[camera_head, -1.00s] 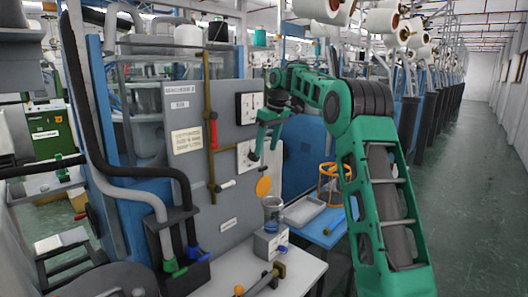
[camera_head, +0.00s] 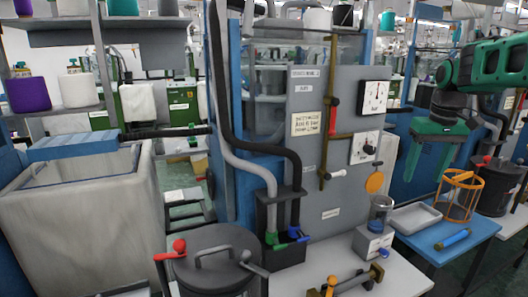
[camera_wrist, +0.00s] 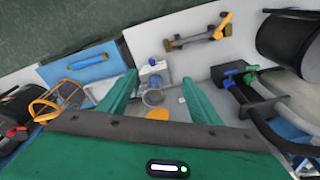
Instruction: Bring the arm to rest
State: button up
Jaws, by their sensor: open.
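My gripper (camera_head: 425,172) is at the right of the head view, on my green arm (camera_head: 490,62). Its two green fingers point down and stand apart with nothing between them. It hangs in the air, above and behind the blue side table (camera_head: 455,243) in the picture. In the wrist view, the open fingers (camera_wrist: 160,80) frame a glass beaker (camera_wrist: 153,97) on a small device, some way below and not touched. The rest of my arm runs out of the head view on the right.
A grey panel (camera_head: 340,190) with gauges, a red-handled lever (camera_head: 333,120) and an orange disc (camera_head: 375,183) stands left of my gripper. An orange wire basket (camera_head: 460,197), a grey tray (camera_head: 415,218) and a blue cylinder (camera_head: 453,239) occupy the blue table. A large bin (camera_head: 85,225) stands left.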

jog(key=s+a+f+m, duration=0.1)
jog(key=s+f+m, duration=0.2)
jog(key=s, duration=1.4)
jog(key=s+a+f+m+g, duration=0.1)
jog(key=s+f+m, duration=0.2)
jog(key=s+f, duration=0.8)
jog(key=s, duration=0.5)
jog(key=shift+s+a+g, duration=0.15)
jog(key=shift+s+g, duration=0.15)
jog(key=shift+s, duration=0.1)
jog(key=shift+f, duration=0.1)
jog(key=shift+w+f, duration=0.25)
jog(key=shift+w, duration=0.4)
